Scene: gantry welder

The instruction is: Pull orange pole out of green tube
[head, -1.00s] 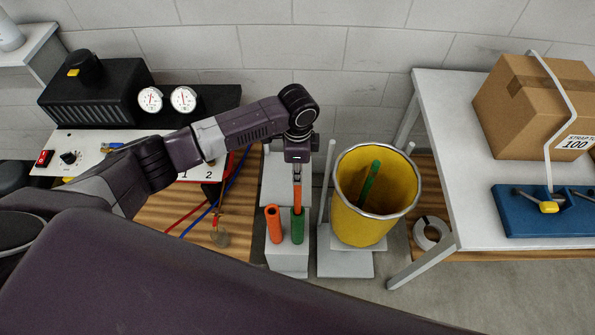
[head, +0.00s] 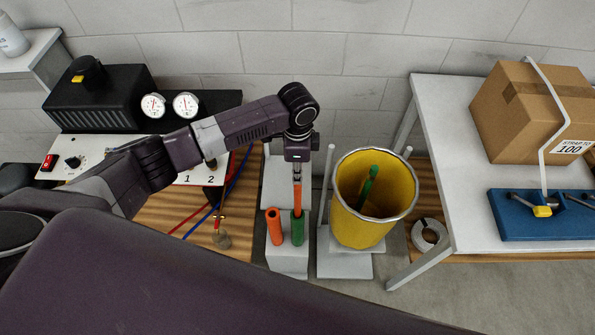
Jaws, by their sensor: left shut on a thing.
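The green tube (head: 297,232) stands upright on a light grey stand (head: 287,262), beside an orange tube (head: 274,226) on its left. The orange pole (head: 297,198) stands upright, its lower end in or right at the mouth of the green tube; exactly how deep it sits is hidden. My left gripper (head: 297,176) points straight down above the green tube and is shut on the upper part of the orange pole. My right gripper is not in view.
A yellow bin (head: 350,220) with a green pole (head: 369,187) leaning inside stands just right of the tubes. A white table (head: 440,120) with a cardboard box (head: 535,110) and a blue fixture (head: 540,222) is farther right. A panel with gauges (head: 170,105) is at left.

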